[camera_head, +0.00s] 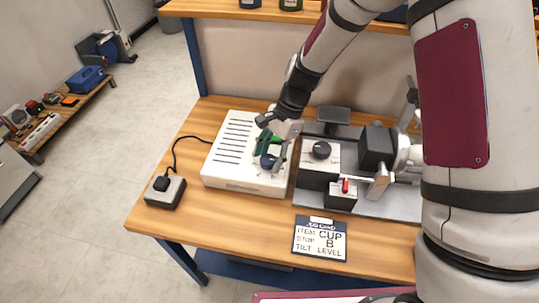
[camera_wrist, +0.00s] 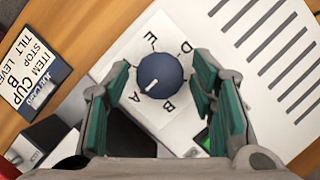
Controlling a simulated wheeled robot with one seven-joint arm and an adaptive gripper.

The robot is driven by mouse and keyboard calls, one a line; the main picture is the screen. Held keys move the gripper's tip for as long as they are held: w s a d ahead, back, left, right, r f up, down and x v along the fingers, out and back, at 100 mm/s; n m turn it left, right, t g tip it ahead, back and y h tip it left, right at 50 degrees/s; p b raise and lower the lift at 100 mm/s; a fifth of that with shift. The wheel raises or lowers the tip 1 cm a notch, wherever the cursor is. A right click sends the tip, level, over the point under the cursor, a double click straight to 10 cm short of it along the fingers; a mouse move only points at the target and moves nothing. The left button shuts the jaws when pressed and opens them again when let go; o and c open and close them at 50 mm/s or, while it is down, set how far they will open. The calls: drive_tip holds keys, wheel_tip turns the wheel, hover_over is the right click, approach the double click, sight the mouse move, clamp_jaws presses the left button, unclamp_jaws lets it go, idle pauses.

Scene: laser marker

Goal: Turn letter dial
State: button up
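The letter dial is a dark blue round knob (camera_wrist: 160,75) on a white panel, with letters such as E, D and B around it. In the head view the dial (camera_head: 268,161) sits on the white slotted box (camera_head: 235,135). My gripper (camera_wrist: 161,82) has green-padded fingers apart, one on each side of the knob, with gaps showing. In the head view my gripper (camera_head: 272,148) is low over the box's right side. A card (camera_head: 320,238) reads ITEM CUP, STOP B, TILT LEVEL.
Right of the box stands a machine with a black knob (camera_head: 321,150) and a red switch (camera_head: 345,186). A small grey box with a black button (camera_head: 161,183) is at left on a cable. The table (camera_head: 230,222) is clear at the front left.

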drive_tip(key=c, duration=0.8)
drive_tip(key=shift+w+n, duration=0.1)
drive_tip(key=shift+n, duration=0.2)
drive_tip(key=n+g+h+b, duration=0.1)
drive_tip(key=n+b, duration=0.1)
drive_tip(key=n, duration=0.2)
drive_tip(key=shift+w+a+n, duration=0.1)
drive_tip(key=shift+n, duration=0.3)
drive_tip(key=n+h+b, duration=0.1)
drive_tip(key=n, duration=0.2)
drive_tip(key=n+g+h+b, duration=0.1)
drive_tip(key=n, duration=0.2)
drive_tip(key=shift+a+h, duration=0.1)
drive_tip(key=shift+h, duration=0.3)
drive_tip(key=shift+n, duration=0.3)
drive_tip(key=o, duration=1.1)
drive_tip(key=shift+o, duration=0.2)
